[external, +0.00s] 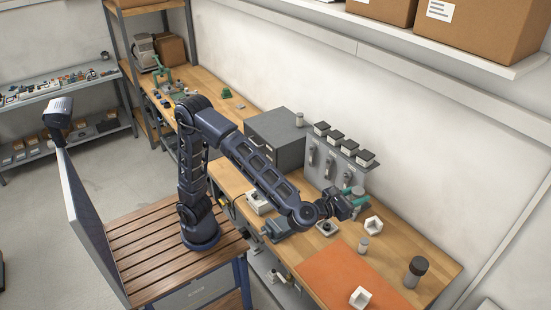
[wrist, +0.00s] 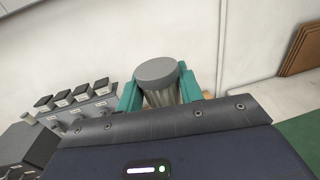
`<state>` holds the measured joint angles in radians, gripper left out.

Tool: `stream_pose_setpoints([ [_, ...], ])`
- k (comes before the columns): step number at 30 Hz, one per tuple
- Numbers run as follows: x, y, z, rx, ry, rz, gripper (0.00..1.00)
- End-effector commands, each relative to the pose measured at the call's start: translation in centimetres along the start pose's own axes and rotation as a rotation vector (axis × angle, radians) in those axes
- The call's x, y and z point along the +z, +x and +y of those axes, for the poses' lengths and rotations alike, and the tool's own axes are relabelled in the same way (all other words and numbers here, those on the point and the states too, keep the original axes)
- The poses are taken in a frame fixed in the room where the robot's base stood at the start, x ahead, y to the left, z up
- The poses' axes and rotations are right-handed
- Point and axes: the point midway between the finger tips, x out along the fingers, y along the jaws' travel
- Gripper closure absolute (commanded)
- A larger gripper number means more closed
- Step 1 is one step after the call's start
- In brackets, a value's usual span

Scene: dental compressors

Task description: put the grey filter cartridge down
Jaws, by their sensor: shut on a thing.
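The grey filter cartridge (wrist: 158,73) is a ribbed cylinder with a flat grey top. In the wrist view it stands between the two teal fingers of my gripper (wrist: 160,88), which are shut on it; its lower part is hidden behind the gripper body.
An orange mat (external: 345,273) lies at the bench front with a white angled block (external: 360,297) on it. Another white block (external: 373,226), a small pale cylinder (external: 362,244) and a dark-capped jar (external: 416,270) stand nearby. A grey cabinet (external: 280,138) is left of the panel.

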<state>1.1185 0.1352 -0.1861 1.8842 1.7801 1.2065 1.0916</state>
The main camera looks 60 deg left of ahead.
Motion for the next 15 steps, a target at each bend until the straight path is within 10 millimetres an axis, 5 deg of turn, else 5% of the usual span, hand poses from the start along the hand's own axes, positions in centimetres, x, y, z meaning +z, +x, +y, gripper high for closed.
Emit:
stream_pose_setpoints([
  [8,0.0,6.5,5.0,0.103,-0.004,0.002,0.88],
  [15,-0.1,13.9,12.2,0.231,-0.007,0.004,0.88],
])
